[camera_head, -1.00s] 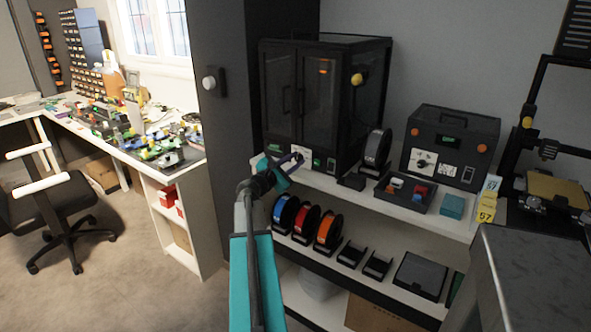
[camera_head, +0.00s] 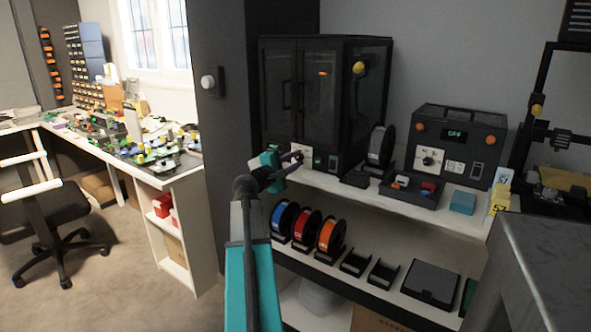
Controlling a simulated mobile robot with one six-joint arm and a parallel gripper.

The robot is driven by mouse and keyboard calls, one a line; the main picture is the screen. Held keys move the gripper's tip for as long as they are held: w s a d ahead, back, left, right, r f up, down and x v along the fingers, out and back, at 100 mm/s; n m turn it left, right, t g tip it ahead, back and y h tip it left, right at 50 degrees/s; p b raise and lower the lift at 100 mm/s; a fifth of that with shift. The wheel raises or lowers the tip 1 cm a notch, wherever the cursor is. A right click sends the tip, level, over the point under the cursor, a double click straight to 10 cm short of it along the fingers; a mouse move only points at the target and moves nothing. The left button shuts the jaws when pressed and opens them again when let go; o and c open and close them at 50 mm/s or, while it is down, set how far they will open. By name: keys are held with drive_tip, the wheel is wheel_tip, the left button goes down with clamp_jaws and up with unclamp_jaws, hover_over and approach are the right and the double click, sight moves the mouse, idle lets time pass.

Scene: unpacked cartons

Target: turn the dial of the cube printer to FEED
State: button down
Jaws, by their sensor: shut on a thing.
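The cube printer (camera_head: 297,85) is the tall black cabinet with two glass doors, standing on the white shelf unit. Its low front panel has a pale dial plate, largely hidden behind my gripper, and a green switch (camera_head: 318,155). My gripper (camera_head: 297,157), with a teal body and dark fingers, reaches in from the left in front of the plate. It is shut on the dial at that plate. The dial itself is too small and covered to read, so I cannot tell which mark it points to.
Right of the printer are a grey spool (camera_head: 380,146), a parts tray (camera_head: 410,192) and a black box (camera_head: 459,140) with its own dial and lit display. Colored spools (camera_head: 284,219) stand on the lower shelf. A grey-topped cabinet (camera_head: 545,255) fills the right foreground.

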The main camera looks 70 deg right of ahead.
drive_tip(key=shift+s+a+f+m+b, duration=0.1)
drive_tip(key=shift+f+m+b, duration=0.1)
drive_tip(key=shift+m+b, duration=0.5)
drive_tip(key=shift+f+m+b, duration=0.2)
drive_tip(key=shift+m+b, duration=0.4)
drive_tip(key=shift+b, duration=0.15)
drive_tip(key=shift+r+m, duration=0.1)
drive_tip(key=shift+m, duration=0.2)
drive_tip(key=c, duration=1.5)
unclamp_jaws()
drive_tip(key=shift+r, duration=0.1)
drive_tip(key=shift+r, duration=0.1)
drive_tip(key=shift+a, duration=0.1)
drive_tip(key=v, duration=1.3)
drive_tip(key=shift+a+p, duration=0.25)
drive_tip(key=shift+p, duration=0.15)
